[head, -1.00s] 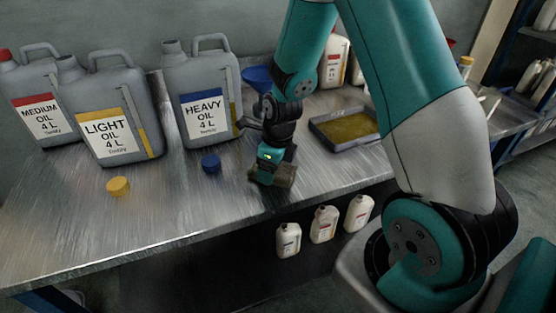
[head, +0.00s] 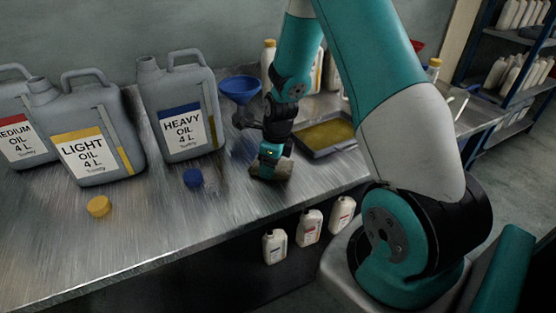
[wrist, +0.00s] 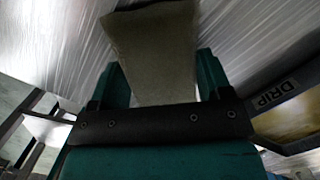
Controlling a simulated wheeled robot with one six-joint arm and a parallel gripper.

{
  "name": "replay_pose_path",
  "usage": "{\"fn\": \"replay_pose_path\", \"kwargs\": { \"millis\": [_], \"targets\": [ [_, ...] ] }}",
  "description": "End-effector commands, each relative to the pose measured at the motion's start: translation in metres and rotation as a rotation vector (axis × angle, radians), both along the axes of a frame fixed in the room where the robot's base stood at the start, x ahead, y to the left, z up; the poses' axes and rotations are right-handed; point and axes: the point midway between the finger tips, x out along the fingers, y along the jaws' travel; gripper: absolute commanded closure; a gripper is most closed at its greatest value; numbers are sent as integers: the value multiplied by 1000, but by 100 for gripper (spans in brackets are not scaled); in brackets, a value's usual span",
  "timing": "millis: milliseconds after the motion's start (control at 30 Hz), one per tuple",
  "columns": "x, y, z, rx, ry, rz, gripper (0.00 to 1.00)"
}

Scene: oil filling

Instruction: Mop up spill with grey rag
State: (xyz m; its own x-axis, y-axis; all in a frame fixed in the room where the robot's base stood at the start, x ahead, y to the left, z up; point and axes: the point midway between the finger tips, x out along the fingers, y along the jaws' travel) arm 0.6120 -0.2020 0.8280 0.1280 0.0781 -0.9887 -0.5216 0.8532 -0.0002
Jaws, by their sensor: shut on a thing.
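My gripper (head: 268,160) is shut on the grey rag (head: 266,172) at the metal bench top, to the left of the drip tray. In the wrist view the rag (wrist: 155,50) sticks out beyond the teal fingers (wrist: 160,90) as a flat grey-olive piece against the bench surface. I cannot make out a spill on the streaky, shiny metal; the area under the rag is hidden.
The drip tray (head: 303,152) holds yellowish oil right of my gripper. A blue funnel (head: 240,88) and the heavy oil can (head: 182,110) stand behind left. A blue cap (head: 193,178), a yellow cap (head: 99,206) and the light oil can (head: 85,140) are farther left. Small bottles (head: 308,228) are below the bench edge.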

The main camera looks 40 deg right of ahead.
Motion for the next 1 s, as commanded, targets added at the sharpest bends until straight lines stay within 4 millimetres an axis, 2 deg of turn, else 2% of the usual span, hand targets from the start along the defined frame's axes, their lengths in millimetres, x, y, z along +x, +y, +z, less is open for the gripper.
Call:
{"fn": "replay_pose_path", "kwargs": {
  "millis": [300, 533, 667, 1000],
  "targets": [
    [20, 52, 1, 0, 1, 5, 47],
    [28, 72, 0, 0, 1, 0, 47],
    [29, 63, 0, 0, 1, -4, 47],
    [28, 5, 1, 0, 1, -7, 47]
  ]
}}
